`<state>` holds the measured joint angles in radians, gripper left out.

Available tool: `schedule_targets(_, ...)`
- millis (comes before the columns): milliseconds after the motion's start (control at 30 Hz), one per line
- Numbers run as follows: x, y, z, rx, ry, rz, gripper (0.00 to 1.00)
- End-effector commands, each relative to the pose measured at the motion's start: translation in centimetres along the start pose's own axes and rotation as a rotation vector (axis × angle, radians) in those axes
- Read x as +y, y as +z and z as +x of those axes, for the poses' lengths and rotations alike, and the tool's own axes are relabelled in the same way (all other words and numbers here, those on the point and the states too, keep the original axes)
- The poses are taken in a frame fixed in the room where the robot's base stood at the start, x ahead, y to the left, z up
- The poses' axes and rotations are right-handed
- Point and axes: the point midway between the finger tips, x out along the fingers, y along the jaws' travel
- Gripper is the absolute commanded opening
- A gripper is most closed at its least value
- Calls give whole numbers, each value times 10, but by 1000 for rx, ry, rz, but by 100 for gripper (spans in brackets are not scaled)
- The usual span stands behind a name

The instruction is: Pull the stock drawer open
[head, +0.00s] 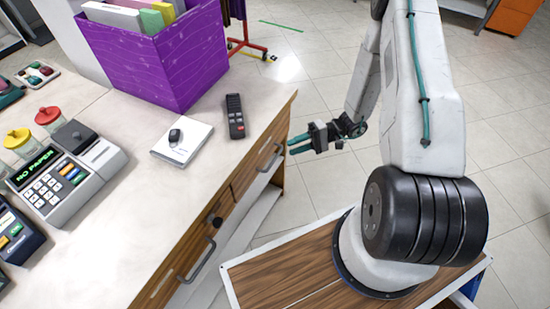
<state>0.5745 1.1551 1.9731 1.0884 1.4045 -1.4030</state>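The wooden counter front has a drawer with a grey bar handle (270,158) near its far end. A nearer drawer has a similar bar handle (198,262). No label shows which one is the stock drawer. Both drawer fronts look flush with the counter. My gripper (297,144) has two teal fingers pointing left, a little to the right of the far handle. A gap shows between the fingers, and nothing is in them. It does not appear to touch the handle.
On the countertop (175,205) are a purple box (165,62) of folders, a remote (235,116), a white pad (182,142) with a small dark object, and a card terminal (65,180) reading "NO PAPER". A dark round knob (214,221) sits between the handles.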

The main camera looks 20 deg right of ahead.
Motion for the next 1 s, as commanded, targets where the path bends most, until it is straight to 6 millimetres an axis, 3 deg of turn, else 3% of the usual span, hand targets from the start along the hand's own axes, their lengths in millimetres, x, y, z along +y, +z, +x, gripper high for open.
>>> schedule_targets(100,20,0,2,36,-28,4,32)
schedule_targets(200,26,0,7,46,-36,2,32)
schedule_targets(633,23,-2,69,45,-36,2,32)
schedule_targets(1000,23,-3,81,47,-36,2,32)
